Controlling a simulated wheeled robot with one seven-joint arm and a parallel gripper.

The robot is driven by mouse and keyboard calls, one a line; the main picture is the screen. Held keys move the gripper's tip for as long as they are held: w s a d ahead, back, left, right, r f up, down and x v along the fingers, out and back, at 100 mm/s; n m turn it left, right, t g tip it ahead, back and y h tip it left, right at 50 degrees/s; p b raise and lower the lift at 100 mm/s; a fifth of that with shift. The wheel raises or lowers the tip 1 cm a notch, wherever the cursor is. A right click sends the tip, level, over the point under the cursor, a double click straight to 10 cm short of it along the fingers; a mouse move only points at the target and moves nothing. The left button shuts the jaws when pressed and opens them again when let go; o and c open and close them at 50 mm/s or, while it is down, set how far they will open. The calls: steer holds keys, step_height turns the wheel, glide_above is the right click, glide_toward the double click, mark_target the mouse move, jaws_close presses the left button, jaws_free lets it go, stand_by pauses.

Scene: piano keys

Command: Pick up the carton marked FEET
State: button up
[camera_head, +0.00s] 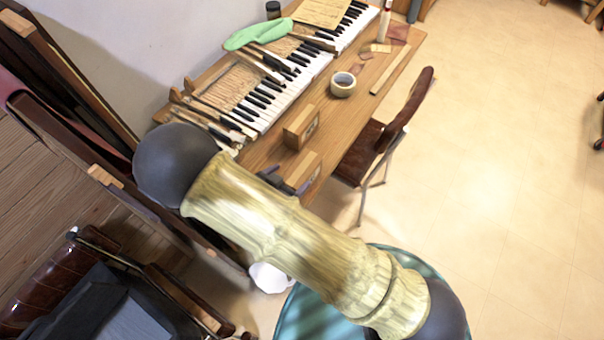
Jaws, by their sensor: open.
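Two small brown cartons stand on the wooden table, a farther one (300,128) and a nearer one (308,165). Each has a dark mark on its right face, too small to read, so I cannot tell which says FEET. My gripper (288,182) shows only as dark finger parts at the nearer carton, partly behind my arm. It is open. Its fingers look close to that carton's near side; I cannot tell whether they touch it. The lower part of the nearer carton is partly hidden by my arm.
A piano keyboard (262,104) with loose key parts runs along the table's left side. A tape roll (342,84) lies beyond the cartons, and a green cloth (257,33) is farther back. A brown chair (404,105) stands at the table's right edge.

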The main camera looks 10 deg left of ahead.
mark_target(301, 169)
steer(key=shift+x, duration=1.1)
steer(key=shift+w+d+f+p, duration=0.1)
steer(key=shift+w+d+p, duration=0.2)
steer(key=shift+w+p, duration=0.15)
steer(key=p+x, duration=0.1)
steer(key=x, duration=0.3)
steer(key=shift+d+f, duration=0.1)
steer(key=c, duration=1.2)
